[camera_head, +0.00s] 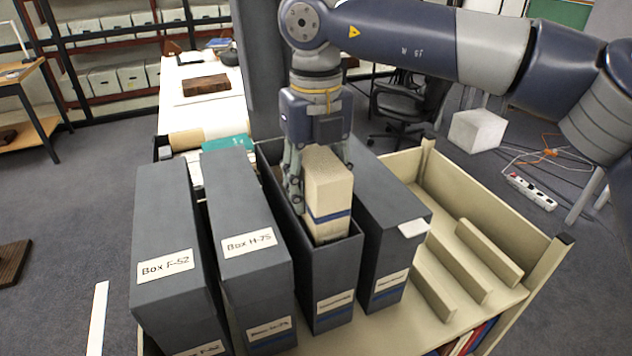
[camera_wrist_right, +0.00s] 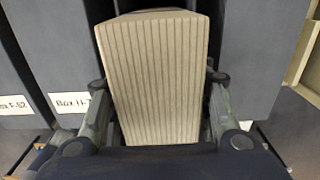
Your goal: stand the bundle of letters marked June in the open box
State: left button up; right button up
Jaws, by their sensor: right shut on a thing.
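The bundle of letters (camera_head: 328,190) is cream with a dark blue band, and no June mark can be read on it. My right gripper (camera_head: 318,178) is shut on it from above and holds it upright. Its lower part is inside the open box (camera_head: 330,285), a dark grey box whose front label is too small to read. Whether the bundle touches the box's floor is hidden. In the right wrist view the bundle's ridged edges (camera_wrist_right: 155,80) show between the two fingers. My left gripper is not in view.
Closed grey boxes labelled Box F-52 (camera_head: 165,235) and Box H-75 (camera_head: 245,215) stand to the left of the open box. Another grey box (camera_head: 385,220) stands close on its right. The cart's right side holds cream divider strips (camera_head: 455,265) and has free room.

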aim_at(316, 156)
jog(key=shift+f, duration=0.25)
jog(key=o, duration=1.5)
jog(key=shift+r, duration=0.1)
jog(key=shift+r+p, duration=1.95)
jog(key=shift+r, duration=1)
jog(key=shift+f, duration=0.1)
